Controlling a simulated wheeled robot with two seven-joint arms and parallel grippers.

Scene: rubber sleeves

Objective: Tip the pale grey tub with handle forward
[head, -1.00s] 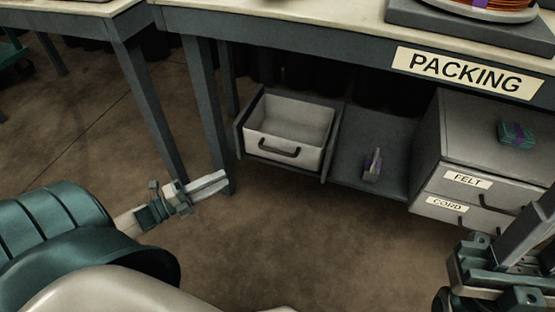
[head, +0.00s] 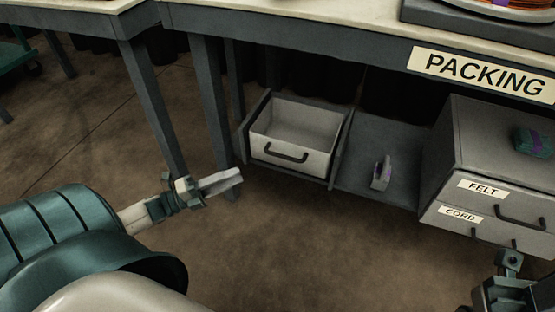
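The pale grey tub with handle (head: 308,159) sits upright in the left bay of the low shelf under the packing bench. Its dark handle (head: 286,153) is on the front face, and its inside looks empty. My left gripper (head: 222,181) is to the left of the tub and nearer to me, apart from it. Its fingers look close together, but I cannot tell whether they are shut.
A drawer cabinet (head: 497,145) labelled FELT and CORD is further right, with a teal bundle (head: 535,141) on top. A bench leg (head: 208,100) rises just behind my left gripper.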

